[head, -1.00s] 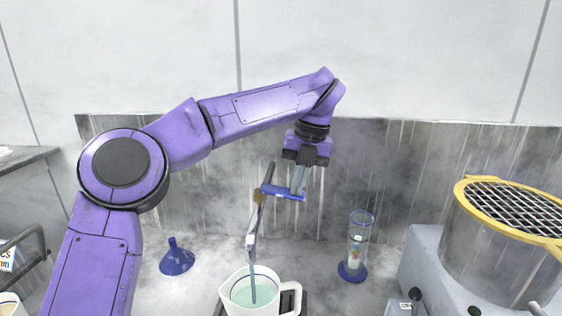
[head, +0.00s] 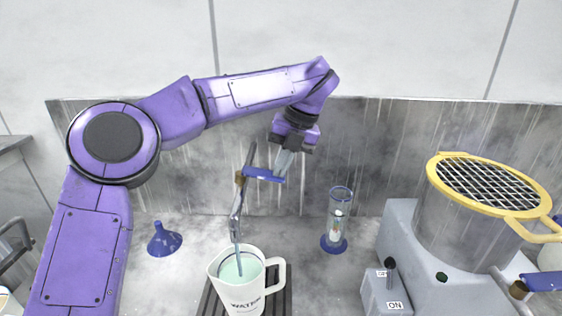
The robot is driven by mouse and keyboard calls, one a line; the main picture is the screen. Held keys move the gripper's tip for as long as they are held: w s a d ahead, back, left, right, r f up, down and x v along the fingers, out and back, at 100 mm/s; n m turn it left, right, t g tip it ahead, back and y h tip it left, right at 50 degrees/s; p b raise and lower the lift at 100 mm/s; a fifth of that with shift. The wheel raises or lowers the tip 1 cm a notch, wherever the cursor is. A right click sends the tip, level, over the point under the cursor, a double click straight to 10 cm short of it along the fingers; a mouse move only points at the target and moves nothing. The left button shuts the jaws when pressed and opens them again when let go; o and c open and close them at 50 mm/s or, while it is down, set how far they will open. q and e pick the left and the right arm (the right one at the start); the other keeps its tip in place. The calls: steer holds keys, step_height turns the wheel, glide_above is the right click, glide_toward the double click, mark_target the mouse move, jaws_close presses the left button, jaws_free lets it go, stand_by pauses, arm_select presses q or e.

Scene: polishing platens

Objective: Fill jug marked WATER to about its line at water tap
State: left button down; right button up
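The white jug marked WATER (head: 245,297) stands upright under the water tap (head: 238,203). A thin bluish stream runs from the spout into it, and pale green water (head: 237,270) shows inside, below the rim. A dark line runs around the inside near the rim; how far the water is from it is hard to tell. My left gripper (head: 285,163) points down at the right end of the tap's blue lever (head: 262,174). Its fingers look closed together, at or touching the lever. My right gripper is not in view.
The jug stands on a dark slatted grate (head: 279,300). A blue funnel (head: 164,240) is at left, and a clear cylinder with a blue base (head: 336,235) is at right. A grey machine with a yellow-rimmed mesh-topped drum (head: 470,225) and a switch box (head: 386,293) fill the right.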

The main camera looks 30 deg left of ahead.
arm_select(q)
steer(key=shift+r, duration=0.35)
steer(key=p+v, duration=0.3)
steer(key=a+p+v, duration=0.1)
steer(key=p, duration=0.1)
steer(key=shift+s+d+r, duration=0.1)
steer(key=shift+d+r, duration=0.05)
steer(key=shift+r, duration=0.4)
steer(key=s+a+p+v, duration=0.1)
steer(key=p+v, duration=0.1)
steer(key=v, duration=0.6)
steer(key=shift+w+d+r, duration=0.15)
steer(key=shift+w+r, duration=0.1)
steer(key=shift+r, duration=0.35)
